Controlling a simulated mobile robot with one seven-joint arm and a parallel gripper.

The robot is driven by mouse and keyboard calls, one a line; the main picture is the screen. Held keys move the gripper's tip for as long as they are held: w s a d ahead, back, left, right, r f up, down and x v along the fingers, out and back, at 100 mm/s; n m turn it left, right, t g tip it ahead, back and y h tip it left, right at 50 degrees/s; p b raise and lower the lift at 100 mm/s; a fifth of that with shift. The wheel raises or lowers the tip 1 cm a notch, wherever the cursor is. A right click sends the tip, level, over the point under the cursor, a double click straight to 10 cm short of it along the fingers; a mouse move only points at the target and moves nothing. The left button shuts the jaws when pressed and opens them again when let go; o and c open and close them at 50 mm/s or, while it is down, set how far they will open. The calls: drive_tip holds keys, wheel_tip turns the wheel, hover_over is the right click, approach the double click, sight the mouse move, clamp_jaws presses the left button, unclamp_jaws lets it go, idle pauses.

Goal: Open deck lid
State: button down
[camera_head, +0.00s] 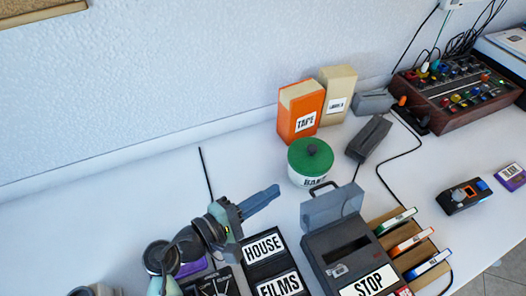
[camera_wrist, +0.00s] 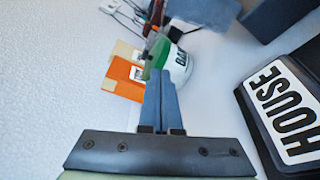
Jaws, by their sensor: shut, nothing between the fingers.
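The deck (camera_head: 345,250) is a dark grey box with a STOP label at the front of the table. Its grey lid (camera_head: 333,207), with a dark handle on top, stands raised at the deck's back edge, tilted up. My gripper (camera_head: 277,191) is left of the lid and apart from it, above the table. Its blue-grey fingers are together and empty; they also show in the wrist view (camera_wrist: 160,75). A blue-grey block at the top right of the wrist view (camera_wrist: 287,15) may be the deck or its lid; I cannot tell which.
Black HOUSE (camera_head: 263,247) and FILMS (camera_head: 280,284) boxes stand left of the deck. A wooden rack (camera_head: 393,228) with several labelled cases is on its right. A green-lidded pot (camera_head: 311,160) and an orange TAPE box (camera_head: 300,108) stand behind.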

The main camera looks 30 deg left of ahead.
sight(328, 205)
drive_tip(key=x, duration=0.5)
drive_tip(key=shift+w+d, duration=0.1)
drive_tip(key=shift+w, duration=0.15)
drive_tip(key=shift+w+d, duration=0.1)
drive_tip(key=shift+d, duration=0.15)
drive_tip(key=shift+s+d+r, duration=0.4)
drive_tip(key=shift+s+d, duration=0.1)
drive_tip(key=shift+d, duration=0.15)
drive_tip(key=shift+s+d+r, duration=0.4)
drive_tip(key=shift+s+d, duration=0.1)
drive_tip(key=shift+d, duration=0.1)
drive_tip(key=shift+s+d+r+m+t+b, duration=0.2)
drive_tip(key=shift+r+m+b, duration=0.15)
drive_tip(key=shift+m, duration=0.15)
drive_tip(key=shift+s+d+r+m+t+b, duration=0.1)
drive_tip(key=shift+d+r+m+b, duration=0.2)
drive_tip(key=shift+m, duration=0.2)
drive_tip(key=shift+a, duration=0.1)
